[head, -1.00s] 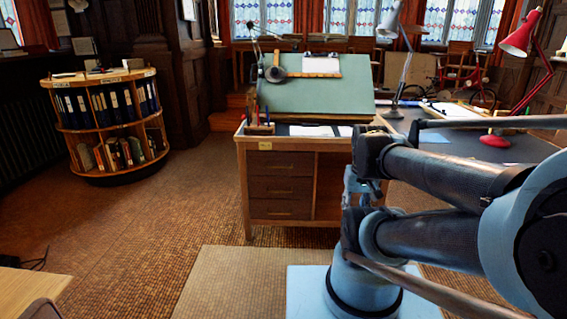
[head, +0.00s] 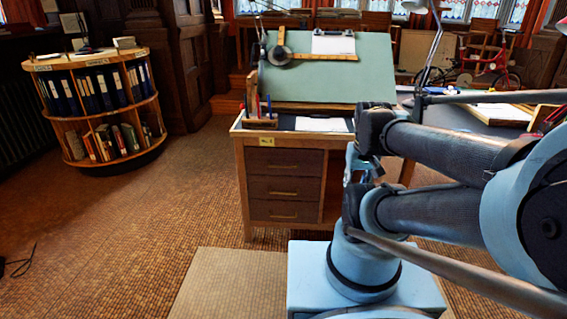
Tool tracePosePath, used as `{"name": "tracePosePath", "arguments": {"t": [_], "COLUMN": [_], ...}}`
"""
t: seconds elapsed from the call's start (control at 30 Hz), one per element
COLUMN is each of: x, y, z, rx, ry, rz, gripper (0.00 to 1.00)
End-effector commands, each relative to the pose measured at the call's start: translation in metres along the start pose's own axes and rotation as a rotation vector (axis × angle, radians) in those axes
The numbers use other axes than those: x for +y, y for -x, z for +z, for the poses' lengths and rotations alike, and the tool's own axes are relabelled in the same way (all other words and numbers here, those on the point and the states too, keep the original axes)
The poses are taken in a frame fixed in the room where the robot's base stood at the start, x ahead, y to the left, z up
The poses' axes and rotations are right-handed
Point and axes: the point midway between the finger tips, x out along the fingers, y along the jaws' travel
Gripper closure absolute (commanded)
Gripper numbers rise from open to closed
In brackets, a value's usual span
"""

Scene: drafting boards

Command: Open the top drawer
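The wooden desk (head: 239,180) stands ahead with a stack of dark brown drawer fronts on its left side. The top drawer (head: 285,162) is the uppermost of them, just under the tabletop edge. It looks closed, flush with the drawers below, and I cannot make out a handle on it. The middle drawer (head: 285,187) and bottom drawer (head: 284,211) have thin brass handles and also look closed. My folded arm fills the right of the view. Its wrist end, with my gripper (head: 364,170) small and dark among the joints, is right of the drawers and apart from them. Its fingers cannot be made out.
A green drafting board (head: 335,80) tilts on the desk, with a pen holder (head: 260,118) at the front left. A round bookcase (head: 104,105) stands at the left. The floor (head: 190,200) between is clear, with a pale mat (head: 225,285) before the desk.

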Motion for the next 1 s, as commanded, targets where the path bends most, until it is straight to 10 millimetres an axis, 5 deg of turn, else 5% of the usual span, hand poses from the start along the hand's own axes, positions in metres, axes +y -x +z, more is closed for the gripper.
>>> {"name": "tracePosePath", "arguments": {"t": [0.3,0.43,1.0], "x": [-0.001,-0.003,-0.045], "y": [0.007,0.014,0.049], "z": [0.006,-0.007,-0.142], "rx": [0.011,0.01,0.005], "ry": [0.007,0.056,0.57], "rz": [0.0,0.0,0.001], "gripper": [0.7,0.7,0.7]}}
